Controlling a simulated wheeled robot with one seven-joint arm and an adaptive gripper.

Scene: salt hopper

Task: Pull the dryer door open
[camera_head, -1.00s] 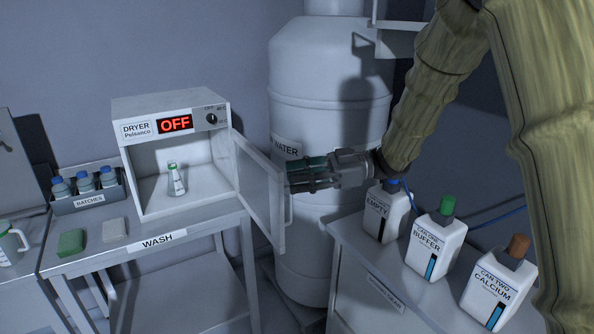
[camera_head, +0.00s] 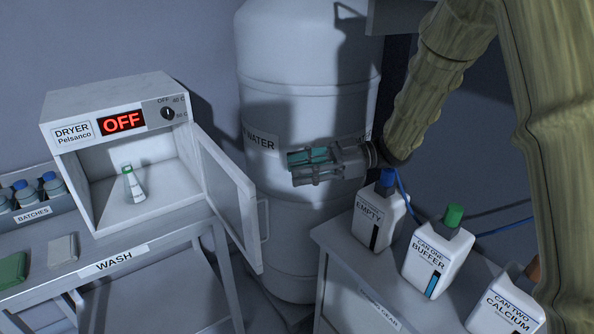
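The dryer (camera_head: 62,108) is a white box on the wash table, its red display reading OFF. Its door (camera_head: 228,197) is swung wide open on the right side, with a pale handle (camera_head: 265,220) on the outer face. A small flask with a green cap (camera_head: 134,187) stands inside. My gripper (camera_head: 290,166) is to the right of the door, above the handle in the picture, and looks apart from it. Nothing shows in its grip. Its teal-padded fingers point left, and their gap is not clear from this angle.
A large white water tank (camera_head: 300,90) stands behind my gripper. White canisters, including EMPTY (camera_head: 375,222) and BUFFER (camera_head: 435,255), stand on a cabinet (camera_head: 335,240) at right. Blue-capped bottles (camera_head: 50,185) in a batches rack are left of the dryer.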

